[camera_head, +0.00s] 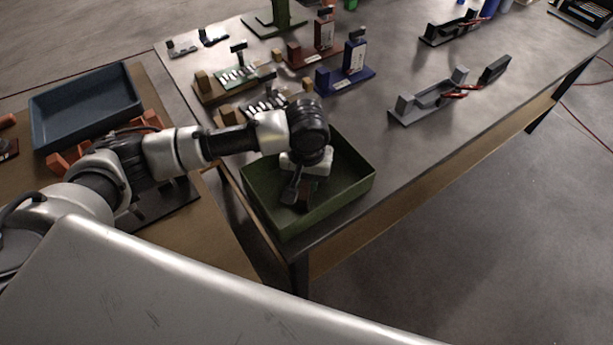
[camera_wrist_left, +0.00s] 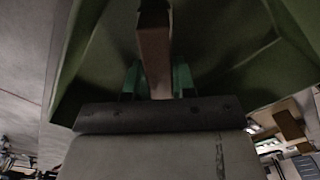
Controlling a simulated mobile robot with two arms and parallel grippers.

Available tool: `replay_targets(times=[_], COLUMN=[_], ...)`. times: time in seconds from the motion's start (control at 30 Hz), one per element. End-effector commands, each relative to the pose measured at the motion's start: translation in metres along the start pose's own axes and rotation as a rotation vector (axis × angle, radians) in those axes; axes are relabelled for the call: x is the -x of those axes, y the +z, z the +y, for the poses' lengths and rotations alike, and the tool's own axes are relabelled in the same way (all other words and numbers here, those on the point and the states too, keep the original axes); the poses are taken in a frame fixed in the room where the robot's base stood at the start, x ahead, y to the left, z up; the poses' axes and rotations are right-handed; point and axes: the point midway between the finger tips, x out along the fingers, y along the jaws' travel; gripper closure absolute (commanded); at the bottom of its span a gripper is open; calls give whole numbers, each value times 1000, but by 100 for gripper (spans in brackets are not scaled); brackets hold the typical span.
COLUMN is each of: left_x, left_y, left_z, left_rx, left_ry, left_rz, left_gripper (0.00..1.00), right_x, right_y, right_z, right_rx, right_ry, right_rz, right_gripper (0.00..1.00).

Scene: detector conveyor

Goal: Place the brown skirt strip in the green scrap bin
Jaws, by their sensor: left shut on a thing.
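The green scrap bin (camera_head: 352,190) stands at the near left corner of the metal table, open at the top. My left gripper (camera_head: 302,192) points down over and into the bin. In the left wrist view, the left gripper's green-tipped fingers (camera_wrist_left: 157,78) are shut on the brown skirt strip (camera_wrist_left: 155,50). The strip also shows small and dark below the gripper in the head view (camera_head: 305,198). Green bin walls (camera_wrist_left: 85,45) surround it in the wrist view. I cannot tell whether the strip touches the bin floor. My right gripper is not in view.
Fixtures with small parts (camera_head: 238,78) stand behind the bin. A blue block fixture (camera_head: 354,60) and a grey fixture (camera_head: 428,98) stand farther right. A blue tray (camera_head: 85,108) and orange parts (camera_head: 68,160) are on the wooden table at left. The tabletop right of the bin is clear.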

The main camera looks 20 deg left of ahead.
Motion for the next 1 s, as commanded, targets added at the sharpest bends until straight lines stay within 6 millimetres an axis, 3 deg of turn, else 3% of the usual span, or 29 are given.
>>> replay_targets(times=[0.1,0.13,0.27,0.57,0.67,1.0], left_x=[-2,-2,-2,-1,8,76], left_y=[0,0,0,0,0,-1], left_z=[0,0,0,0,1,1], left_rx=[1,1,0,0,0,0], left_ry=[0,0,0,1,3,3], left_rz=[0,0,0,1,2,4], left_gripper=[100,70,50,49,49,49], right_x=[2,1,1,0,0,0], right_y=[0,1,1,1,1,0], right_z=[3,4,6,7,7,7], right_rx=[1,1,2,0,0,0], right_ry=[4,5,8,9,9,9], right_rz=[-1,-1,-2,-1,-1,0], right_gripper=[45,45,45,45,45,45])
